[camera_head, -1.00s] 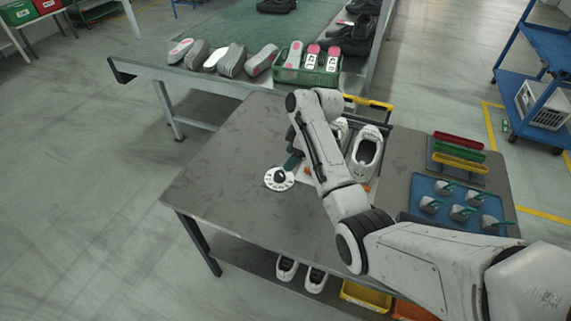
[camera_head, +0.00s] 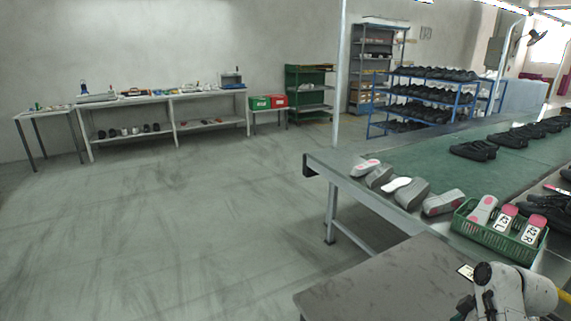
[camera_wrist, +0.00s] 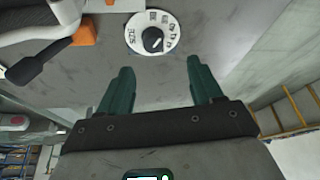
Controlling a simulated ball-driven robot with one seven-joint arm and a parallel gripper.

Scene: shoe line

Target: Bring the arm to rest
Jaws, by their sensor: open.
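My gripper (camera_wrist: 158,66) shows in the wrist view with its two green fingers apart and nothing between them. A round white dial (camera_wrist: 137,37) with a black knob lies on the grey table top (camera_wrist: 180,75) just beyond the fingertips, apart from them. In the head view part of my arm shows at the bottom right corner, over the table (camera_head: 385,285). My gripper itself is not clearly seen there.
In the wrist view an orange block (camera_wrist: 85,32) and a black lever (camera_wrist: 38,62) are at upper left. The floor at left is clear.

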